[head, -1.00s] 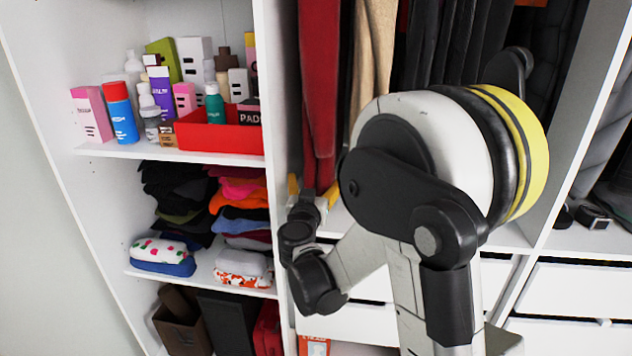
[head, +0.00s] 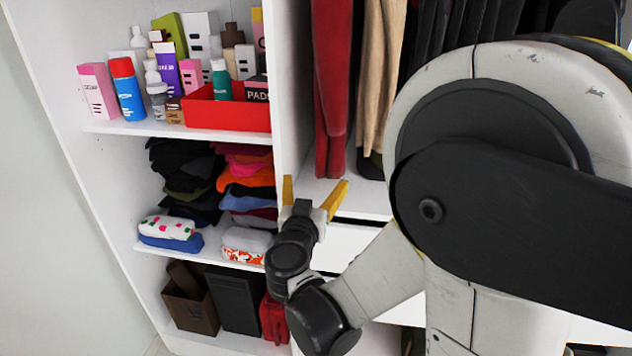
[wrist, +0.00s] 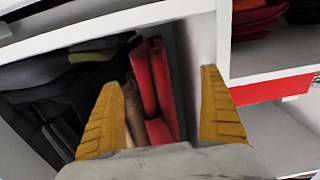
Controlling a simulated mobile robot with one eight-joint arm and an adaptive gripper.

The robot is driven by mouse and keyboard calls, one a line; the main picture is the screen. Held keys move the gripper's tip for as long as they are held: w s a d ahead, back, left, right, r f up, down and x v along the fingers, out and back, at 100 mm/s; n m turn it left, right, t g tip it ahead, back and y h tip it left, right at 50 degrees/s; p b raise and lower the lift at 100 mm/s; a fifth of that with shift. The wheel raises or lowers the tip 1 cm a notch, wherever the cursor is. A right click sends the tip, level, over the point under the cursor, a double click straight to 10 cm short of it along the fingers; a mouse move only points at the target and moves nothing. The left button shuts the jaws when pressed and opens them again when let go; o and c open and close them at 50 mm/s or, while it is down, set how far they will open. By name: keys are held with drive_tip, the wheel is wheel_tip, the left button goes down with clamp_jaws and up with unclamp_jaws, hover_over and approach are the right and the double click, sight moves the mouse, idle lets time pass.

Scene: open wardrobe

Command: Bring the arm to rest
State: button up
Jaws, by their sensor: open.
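My gripper (head: 314,198) has yellow fingers spread apart with nothing between them. In the head view it is in front of the wardrobe's white upright panel (head: 291,75), below the hanging red garment (head: 332,90). In the wrist view the open fingers of my gripper (wrist: 160,110) frame the bottom of the wardrobe picture, with the red garment (wrist: 160,75) beyond and between them. Whether a fingertip touches the panel cannot be told. My large arm links hide much of the right side of the head view.
The upper left shelf (head: 185,131) holds bottles, boxes and a red tray (head: 225,117). Folded clothes (head: 245,190) lie on the shelf below. A brown box (head: 190,305) and a red case (head: 273,318) stand at the bottom. White drawers (head: 345,248) are behind my gripper.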

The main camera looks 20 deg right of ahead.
drive_tip(key=shift+d, duration=0.1)
drive_tip(key=s+d+f+n+g+y, duration=0.1)
drive_tip(key=s+f+g+y, duration=0.15)
drive_tip(key=s, duration=0.25)
drive_tip(key=s+d+f+n+g+y, duration=0.1)
drive_tip(key=s+g, duration=0.2)
drive_tip(key=s, duration=0.2)
drive_tip(key=s+a+f+n+g+y, duration=0.2)
drive_tip(key=s+a+n+y, duration=0.2)
drive_tip(key=s+a, duration=0.5)
drive_tip(key=s+y, duration=0.2)
drive_tip(key=shift+s+a+f+n, duration=0.15)
drive_tip(key=shift+s+f+n, duration=0.15)
drive_tip(key=shift+f+n, duration=0.1)
drive_tip(key=shift+y, duration=0.25)
